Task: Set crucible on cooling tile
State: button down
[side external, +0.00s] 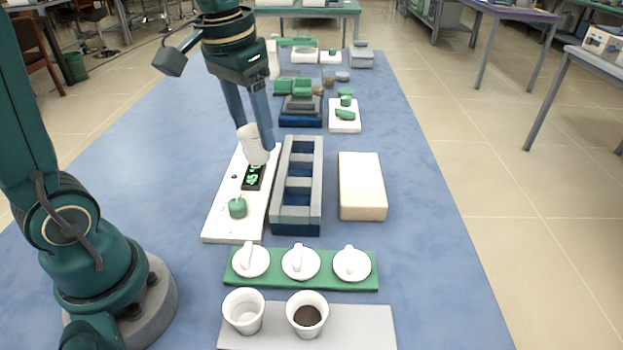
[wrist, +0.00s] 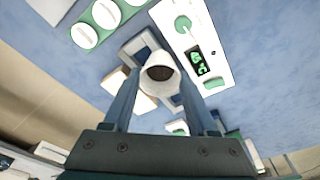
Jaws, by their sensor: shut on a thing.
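My gripper (side external: 253,135) is shut on a white crucible (side external: 251,150). It holds the crucible in the air, over or near the far end of the white control panel. In the wrist view the crucible (wrist: 159,73) sits between the two fingers, with dark contents showing in its mouth. A thick cream block (side external: 362,186), which looks like the cooling tile, lies to the right, beyond the grey-and-blue slotted unit. Its top is bare. It is partly hidden behind the crucible in the wrist view.
The white control panel (side external: 222,222) has a green knob (side external: 237,208) and a lit green display (side external: 253,177). The slotted unit (side external: 283,213) stands between panel and block. Three white lids lie on a green tray (side external: 308,283). Two crucibles stand on a grey plate (side external: 360,325). The blue table's right side is clear.

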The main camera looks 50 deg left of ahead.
jog(key=w+a+f+n, duration=0.1)
jog(key=w+a+n, duration=0.1)
jog(key=a+n, duration=0.35)
jog(key=n+g+y, duration=0.1)
jog(key=n, duration=0.6)
send_over(213, 178)
notch_tip(213, 178, down, 8)
jog(key=shift+d+f, duration=0.15)
jog(key=shift+f, duration=2.45)
jog(key=shift+c, duration=1)
grip_release()
jog(key=shift+f, duration=0.1)
